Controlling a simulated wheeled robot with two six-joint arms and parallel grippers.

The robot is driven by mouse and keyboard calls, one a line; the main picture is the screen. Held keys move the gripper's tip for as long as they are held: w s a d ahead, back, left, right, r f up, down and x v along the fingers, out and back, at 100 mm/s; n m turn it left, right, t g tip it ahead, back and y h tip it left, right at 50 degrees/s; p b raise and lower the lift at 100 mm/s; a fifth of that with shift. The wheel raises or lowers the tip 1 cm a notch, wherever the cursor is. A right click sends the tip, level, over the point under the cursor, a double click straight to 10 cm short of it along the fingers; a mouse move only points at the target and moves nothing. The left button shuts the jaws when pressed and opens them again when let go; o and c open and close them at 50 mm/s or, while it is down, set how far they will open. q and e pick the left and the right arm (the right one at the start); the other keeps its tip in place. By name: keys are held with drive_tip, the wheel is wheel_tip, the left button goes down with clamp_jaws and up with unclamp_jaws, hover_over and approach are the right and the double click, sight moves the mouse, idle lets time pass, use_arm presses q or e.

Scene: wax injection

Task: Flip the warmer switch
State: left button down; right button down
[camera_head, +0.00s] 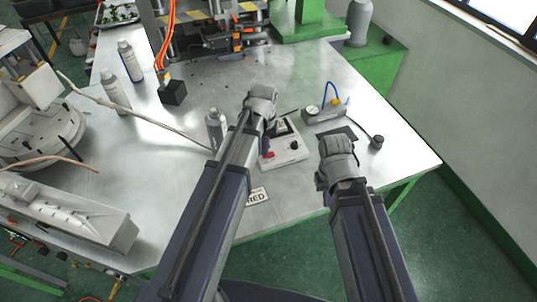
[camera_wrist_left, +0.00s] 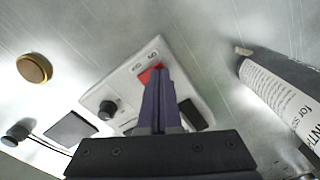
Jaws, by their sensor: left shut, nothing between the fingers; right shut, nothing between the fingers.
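The warmer is a white box (camera_head: 291,153) on the metal table, with a red switch (camera_head: 268,155) and a dark knob. In the left wrist view the box (camera_wrist_left: 128,82) shows the red switch (camera_wrist_left: 147,75) beside small labels, and a black knob (camera_wrist_left: 107,110). My left gripper (camera_wrist_left: 158,78) is shut and empty, its tips over the box right by the red switch, partly covering it; contact cannot be told. In the head view the left gripper (camera_head: 260,105) is above the box's far side, its fingers mostly hidden. My right gripper (camera_head: 338,160) is shut, right of the box.
A spray can (camera_head: 214,129) stands close left of the warmer; it also shows in the left wrist view (camera_wrist_left: 275,95). A gauge device (camera_head: 322,111) with a blue hose sits behind right, and a small black cylinder (camera_head: 376,142) near the right edge. The table's front right is clear.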

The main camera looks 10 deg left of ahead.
use_arm(q)
drive_tip(key=shift+f+b, duration=0.3)
drive_tip(key=shift+f, duration=0.1)
drive_tip(key=shift+r, duration=0.2)
wheel_tip(320, 180, up, 7)
drive_tip(key=p, duration=0.7)
drive_tip(key=shift+f, duration=0.1)
drive_tip(key=shift+d, duration=0.1)
drive_tip(key=s+d+m+y, duration=0.1)
drive_tip(key=s+d+m, duration=0.3)
drive_tip(key=s+d, duration=0.6)
drive_tip(key=s, duration=0.4)
drive_tip(key=shift+s+d+m, duration=0.15)
drive_tip(key=shift+m, duration=0.15)
